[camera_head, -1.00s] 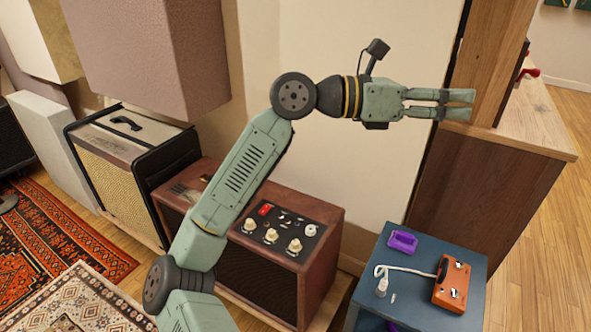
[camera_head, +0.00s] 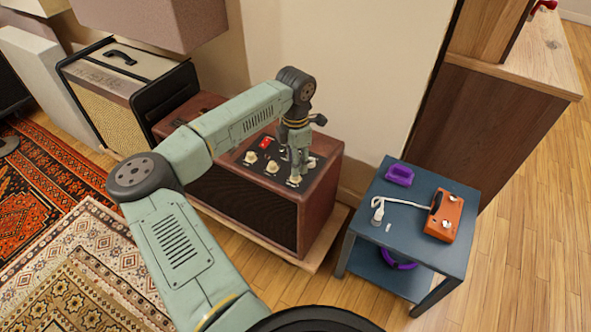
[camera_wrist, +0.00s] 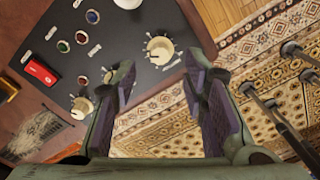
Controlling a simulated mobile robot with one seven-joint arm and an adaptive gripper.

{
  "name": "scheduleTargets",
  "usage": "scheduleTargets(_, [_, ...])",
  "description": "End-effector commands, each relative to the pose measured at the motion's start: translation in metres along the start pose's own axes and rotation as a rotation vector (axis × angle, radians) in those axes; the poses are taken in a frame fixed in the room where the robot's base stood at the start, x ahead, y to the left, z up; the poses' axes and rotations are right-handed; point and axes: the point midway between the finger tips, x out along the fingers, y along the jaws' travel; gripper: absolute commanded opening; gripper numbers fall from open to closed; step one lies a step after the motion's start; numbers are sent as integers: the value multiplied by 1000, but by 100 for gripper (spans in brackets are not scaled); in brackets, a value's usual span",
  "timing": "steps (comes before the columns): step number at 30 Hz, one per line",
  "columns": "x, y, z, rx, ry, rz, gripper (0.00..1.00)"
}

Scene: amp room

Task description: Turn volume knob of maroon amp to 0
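My gripper (camera_head: 297,176) points down over the panel's right part, close to a third cream knob (camera_head: 294,181). In the wrist view my gripper (camera_wrist: 158,80) has its fingers apart with nothing between them. A cream knob (camera_wrist: 160,48) shows just past the fingertips; contact cannot be told. Knob labels are too small to read.
A red switch (camera_head: 265,143) is on the panel. A blue side table (camera_head: 415,255) with an orange pedal (camera_head: 444,217) and purple item (camera_head: 400,175) stands right of the amp. A beige-fronted amp (camera_head: 107,115) stands left. A wooden cabinet (camera_head: 490,125) is behind right.

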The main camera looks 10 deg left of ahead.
Motion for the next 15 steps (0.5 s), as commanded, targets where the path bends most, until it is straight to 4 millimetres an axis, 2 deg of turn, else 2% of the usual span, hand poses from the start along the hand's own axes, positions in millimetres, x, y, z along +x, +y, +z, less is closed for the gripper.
scheduleTargets(6, [35, -1, 0, -1, -1, -3, 40])
scheduleTargets(10, [46, 0, 1, -1, -2, -1, 40])
scheduleTargets(15, [50, 0, 1, 0, -2, 0, 40])
